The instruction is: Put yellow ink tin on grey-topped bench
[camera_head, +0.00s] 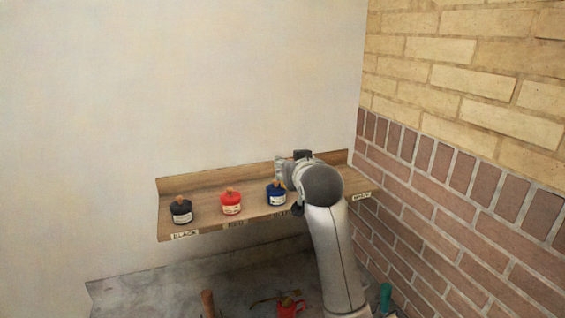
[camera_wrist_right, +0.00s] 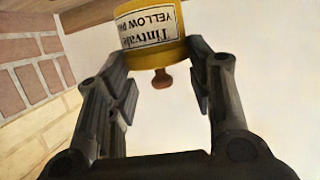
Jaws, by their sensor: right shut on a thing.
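The yellow ink tin (camera_wrist_right: 150,28) shows in the right wrist view, upside down in that picture, with its label and a brown knob visible. My right gripper (camera_wrist_right: 160,62) is shut on it, one finger on each side. In the head view my right gripper (camera_head: 293,165) is at the wooden shelf, and my arm hides the tin. I cannot tell if the tin touches the shelf. A grey surface, seemingly the grey-topped bench (camera_head: 150,288), lies below the shelf. My left gripper is not in view.
The wooden shelf (camera_head: 205,182) holds a black tin (camera_head: 181,213), a red tin (camera_head: 231,205) and a blue tin (camera_head: 277,197), close to my right gripper. On the grey top stand a brown handle (camera_head: 207,301), a red object (camera_head: 290,307) and a green object (camera_head: 385,296). A brick wall (camera_head: 440,200) bounds the right.

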